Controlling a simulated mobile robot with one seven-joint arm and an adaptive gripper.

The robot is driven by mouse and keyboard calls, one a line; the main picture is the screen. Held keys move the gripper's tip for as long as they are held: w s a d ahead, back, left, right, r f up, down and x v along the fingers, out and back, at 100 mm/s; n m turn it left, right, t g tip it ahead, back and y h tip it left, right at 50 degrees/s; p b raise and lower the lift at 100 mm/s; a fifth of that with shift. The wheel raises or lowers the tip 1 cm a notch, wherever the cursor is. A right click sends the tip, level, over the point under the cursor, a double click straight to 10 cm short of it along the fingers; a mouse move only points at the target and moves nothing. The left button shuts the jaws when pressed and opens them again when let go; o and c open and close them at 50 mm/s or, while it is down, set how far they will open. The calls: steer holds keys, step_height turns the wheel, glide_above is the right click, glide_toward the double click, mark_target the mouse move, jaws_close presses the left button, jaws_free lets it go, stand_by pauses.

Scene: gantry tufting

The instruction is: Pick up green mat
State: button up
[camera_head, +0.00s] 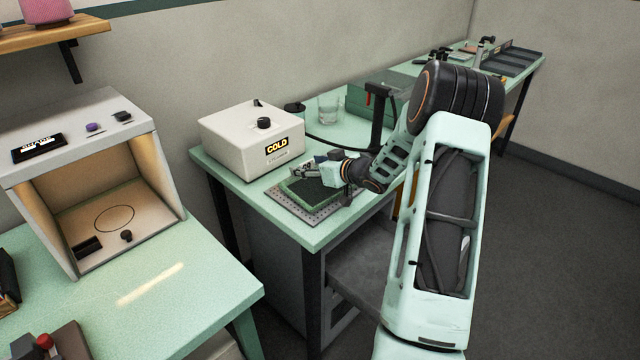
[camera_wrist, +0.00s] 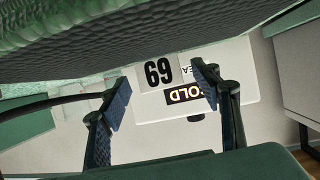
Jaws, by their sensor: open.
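The green mat (camera_head: 305,193) lies on a grey perforated plate (camera_head: 290,211) near the front edge of the mint table. In the wrist view the textured green mat (camera_wrist: 130,38) fills the top, very close to the camera. My gripper (camera_head: 318,170) is over the mat's far part, low down. In the wrist view my gripper (camera_wrist: 164,92) has its two fingers wide apart, with nothing clearly held between them. I cannot tell whether the fingertips touch the mat. My wrist hides part of the mat's right side.
A white box marked COLD (camera_head: 252,140) stands just behind the plate. A dark post with a red part (camera_head: 378,105) and a glass beaker (camera_head: 328,108) stand at the back. A lit booth (camera_head: 95,180) is on the left table. A gap separates the tables.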

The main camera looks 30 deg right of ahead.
steer(key=shift+w+a+f, duration=0.2)
steer(key=shift+w+f, duration=0.05)
steer(key=shift+w, duration=0.35)
steer(key=c, duration=1.3)
